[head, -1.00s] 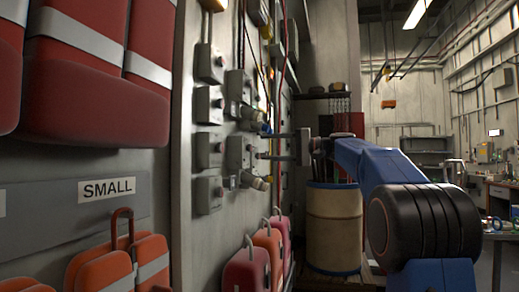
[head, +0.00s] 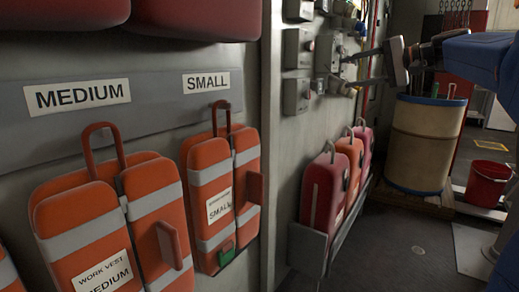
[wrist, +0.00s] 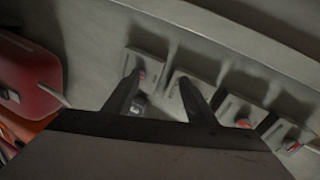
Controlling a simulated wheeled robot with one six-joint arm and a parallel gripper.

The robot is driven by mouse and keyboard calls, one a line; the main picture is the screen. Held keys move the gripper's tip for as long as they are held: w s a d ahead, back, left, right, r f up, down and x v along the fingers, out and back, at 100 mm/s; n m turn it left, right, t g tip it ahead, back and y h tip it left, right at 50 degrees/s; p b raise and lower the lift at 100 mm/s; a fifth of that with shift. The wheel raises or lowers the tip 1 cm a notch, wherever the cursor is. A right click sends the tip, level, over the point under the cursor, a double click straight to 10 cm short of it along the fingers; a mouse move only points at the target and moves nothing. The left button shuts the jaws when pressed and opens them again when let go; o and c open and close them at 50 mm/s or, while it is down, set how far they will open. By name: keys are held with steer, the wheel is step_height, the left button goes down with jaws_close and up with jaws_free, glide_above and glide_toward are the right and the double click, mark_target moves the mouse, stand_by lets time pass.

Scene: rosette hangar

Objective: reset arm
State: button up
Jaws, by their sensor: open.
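My gripper (head: 347,70) is at the end of my blue arm at the upper right of the head view. Its two thin fingers are apart and point left toward grey switch boxes on the wall. In the wrist view the gripper (wrist: 160,80) is open, with nothing between its fingers. The fingertips overlap the switch boxes (wrist: 148,66) in that picture; I cannot tell whether they touch.
Orange vests marked MEDIUM (head: 90,225) and SMALL (head: 211,185) hang at the left. Several red and orange cases (head: 324,190) stand in a low rack. A cream drum (head: 425,140) and red bucket (head: 487,182) stand right. Floor between is clear.

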steer(key=s+a+f+n+g+h, duration=0.1)
steer(key=s+a+f+g+h, duration=0.15)
steer(key=s+f, duration=0.8)
steer(key=s+a+f+g+h, duration=0.1)
steer(key=s+a+f+h, duration=0.25)
steer(key=s+f, duration=0.75)
steer(key=s+d+f+n+h, duration=0.2)
steer(key=s+f+h, duration=0.1)
steer(key=s+f, duration=0.6)
steer(key=s+d+f+n+h, duration=0.2)
steer(key=s+d+f, duration=0.1)
steer(key=s+f, duration=0.7)
step_height(320, 180, down, 4)
steer(key=shift+s+f+g+h, duration=0.15)
steer(key=shift+s+g+h, duration=0.15)
steer(key=shift+g+h, duration=0.15)
steer(key=shift+d, duration=0.1)
